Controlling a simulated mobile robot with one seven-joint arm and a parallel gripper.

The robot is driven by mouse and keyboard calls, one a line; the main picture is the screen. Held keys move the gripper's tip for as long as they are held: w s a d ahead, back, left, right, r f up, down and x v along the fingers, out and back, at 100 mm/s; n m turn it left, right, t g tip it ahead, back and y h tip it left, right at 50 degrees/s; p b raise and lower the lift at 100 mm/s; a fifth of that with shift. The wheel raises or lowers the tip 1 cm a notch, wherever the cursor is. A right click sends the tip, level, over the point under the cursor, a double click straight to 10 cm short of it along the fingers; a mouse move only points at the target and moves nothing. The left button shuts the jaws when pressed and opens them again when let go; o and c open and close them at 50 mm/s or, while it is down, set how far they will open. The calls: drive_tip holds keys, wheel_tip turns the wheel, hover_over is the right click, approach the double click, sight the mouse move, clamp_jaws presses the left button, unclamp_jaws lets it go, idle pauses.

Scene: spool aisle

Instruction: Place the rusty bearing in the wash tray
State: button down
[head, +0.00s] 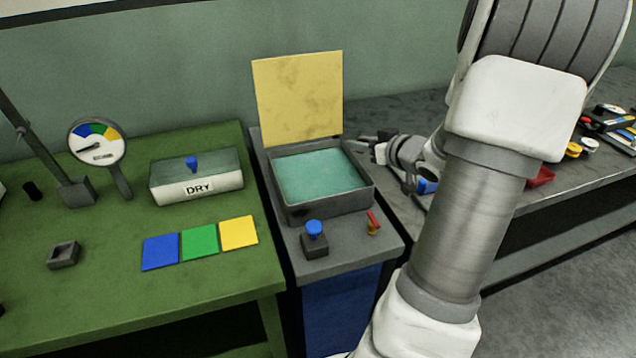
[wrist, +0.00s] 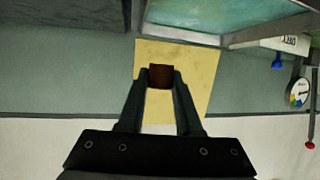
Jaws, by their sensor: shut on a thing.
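My gripper (wrist: 161,82) is shut on a small brown-red block-like piece (wrist: 160,75), which looks like the rusty bearing, held between the fingertips in the wrist view. In the head view my gripper (head: 372,144) is just right of the wash tray's far right corner, above the dark bench; the bearing cannot be made out there. The wash tray (head: 326,207) is a grey square tray with teal liquid, open at the top. A yellow panel (head: 298,98) stands upright at its back edge and also shows behind the bearing in the wrist view (wrist: 194,58).
On the stand before the tray are a blue-knobbed block (head: 315,240) and a small red-handled valve (head: 373,224). Left, the green bench holds a DRY box (head: 197,178), coloured cards (head: 200,243), a dial gauge (head: 97,143) and a grey square holder (head: 64,255). Tools (head: 610,125) lie far right.

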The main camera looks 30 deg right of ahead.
drive_tip(key=w+a+f+b, duration=0.2)
drive_tip(key=w+a+f, duration=0.1)
drive_tip(key=w+a+f+b, duration=0.2)
drive_tip(key=w+a+f, duration=0.1)
drive_tip(key=w+a, duration=0.1)
drive_tip(key=shift+w+a+f, duration=0.15)
drive_tip(key=shift+w+f, duration=0.05)
drive_tip(key=shift+f+b, duration=1.15)
drive_tip(key=shift+f, duration=0.85)
